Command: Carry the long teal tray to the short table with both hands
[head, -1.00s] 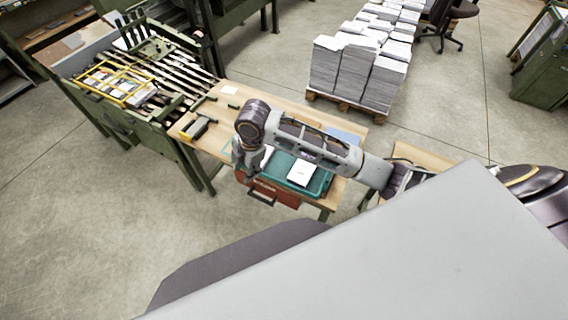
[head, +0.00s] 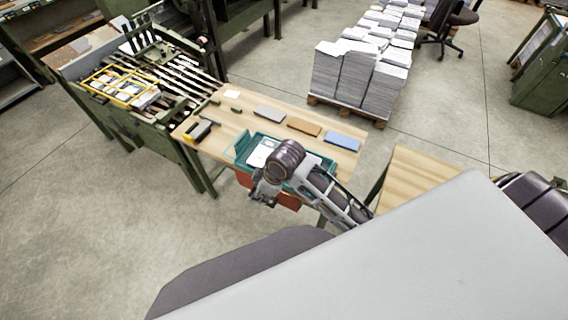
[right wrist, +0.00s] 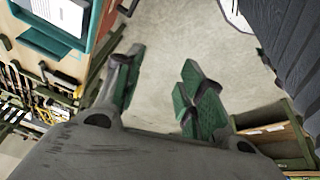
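The long teal tray (head: 243,146) lies on the wooden work table and holds white papers (head: 262,152). My right arm hides much of its middle and near side. The tray's teal edge (right wrist: 42,42) also shows at the top left of the right wrist view. My right gripper (head: 264,196) is just in front of the tray, past the table's near edge. In the right wrist view its green-padded fingers (right wrist: 163,82) are apart, with only floor between them. A lower wooden table (head: 420,178), probably the short table, stands at the right, partly hidden. My left gripper is not in view.
A green machine (head: 130,115) stands left; paper stacks (head: 345,80) stand behind. Floor in front is clear.

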